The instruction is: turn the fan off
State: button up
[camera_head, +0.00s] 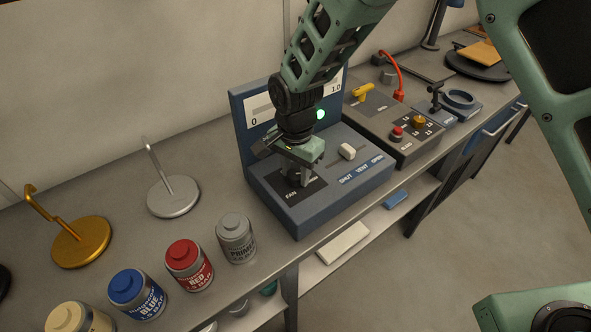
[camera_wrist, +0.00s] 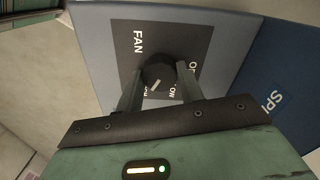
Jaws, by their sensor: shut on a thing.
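The fan control is a dark round knob (camera_wrist: 157,73) with a pale pointer line, on a black plate marked FAN (camera_wrist: 138,42) on a blue-grey console (camera_head: 330,205). My gripper (camera_wrist: 159,88) is shut on the knob, one finger on each side. In the wrist view the pointer line slants down and slightly left. In the head view my gripper (camera_head: 305,172) reaches down over the plate and hides the knob.
The console has a lit green lamp (camera_head: 320,114), a 0 to 1.0 scale and a white lever (camera_head: 347,151) by SHUT, VENT, OPEN. Paint cans, such as a grey one (camera_head: 236,240), stand left. A grey box (camera_head: 396,125) with red and yellow controls stands right.

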jog(key=n+b, duration=0.1)
jog(key=n, duration=1.3)
jog(key=shift+b, duration=0.4)
jog(key=n, duration=0.4)
jog(key=shift+n, duration=0.3)
jog(key=n, duration=0.4)
jog(key=shift+n+p, duration=0.35)
jog(key=shift+n, duration=0.05)
jog(key=o, duration=1)
jog(key=shift+r, duration=0.1)
